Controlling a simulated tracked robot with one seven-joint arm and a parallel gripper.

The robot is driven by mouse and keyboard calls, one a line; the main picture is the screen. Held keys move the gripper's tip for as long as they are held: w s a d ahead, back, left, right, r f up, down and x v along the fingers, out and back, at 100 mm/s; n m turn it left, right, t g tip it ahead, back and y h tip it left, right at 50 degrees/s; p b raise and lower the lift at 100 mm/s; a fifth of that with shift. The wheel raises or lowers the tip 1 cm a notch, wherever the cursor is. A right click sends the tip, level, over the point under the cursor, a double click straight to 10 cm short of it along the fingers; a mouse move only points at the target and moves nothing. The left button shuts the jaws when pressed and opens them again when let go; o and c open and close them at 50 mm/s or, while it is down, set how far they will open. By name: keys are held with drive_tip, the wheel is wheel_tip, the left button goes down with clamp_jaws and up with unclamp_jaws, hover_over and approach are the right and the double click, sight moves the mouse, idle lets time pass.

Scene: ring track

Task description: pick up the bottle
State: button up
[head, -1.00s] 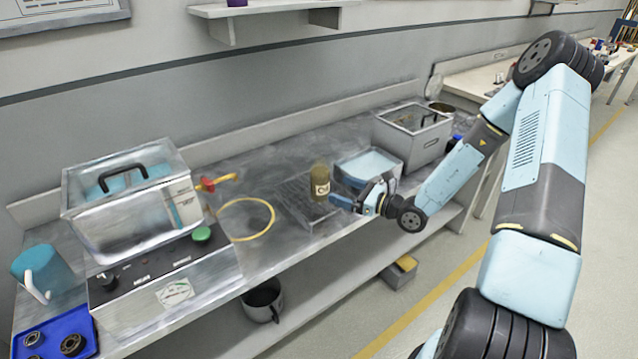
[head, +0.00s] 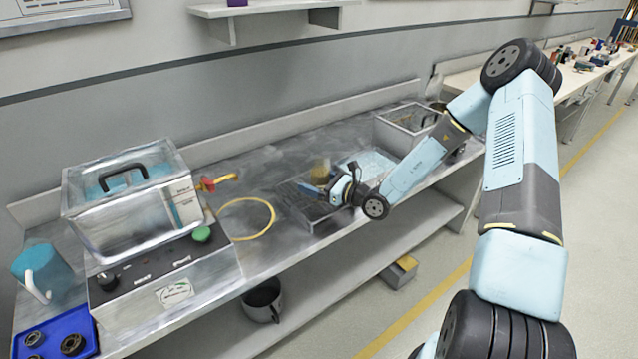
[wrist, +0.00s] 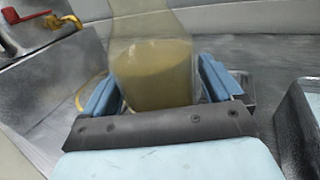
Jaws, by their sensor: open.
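The bottle is a clear vessel with yellowish-brown contents (wrist: 158,75). In the wrist view it stands upright between the two blue fingers of my gripper (wrist: 160,92). The fingers are open, one on each side of it, and I cannot tell whether either touches it. In the head view the bottle (head: 321,170) stands at the grey rack on the bench, and my gripper (head: 335,188) partly covers it. The bottle's top is cut off in the wrist view and its base is hidden by my gripper.
A clear-walled water bath (head: 130,200) with a red tap stands at left. A yellow hose loop (head: 246,218) lies on the metal bench. A blue-topped tray (head: 370,163) and a grey open box (head: 408,127) stand to the right, close to my arm.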

sight(329, 172)
drive_tip(key=c, duration=1.2)
drive_tip(key=shift+r, duration=0.15)
drive_tip(key=shift+c, duration=0.2)
drive_tip(key=shift+r, duration=0.3)
wheel_tip(329, 172, up, 2)
drive_tip(key=shift+r, duration=0.1)
drive_tip(key=d+r, duration=0.1)
drive_tip(key=s+d+r, duration=0.1)
drive_tip(key=r, duration=0.1)
drive_tip(key=s+d+r, duration=0.1)
drive_tip(key=d+r, duration=0.1)
drive_tip(key=shift+d+r, duration=0.1)
drive_tip(key=shift+r, duration=0.1)
drive_tip(key=s+d+r, duration=0.4)
drive_tip(key=d, duration=0.4)
drive_tip(key=shift+d+r, duration=0.25)
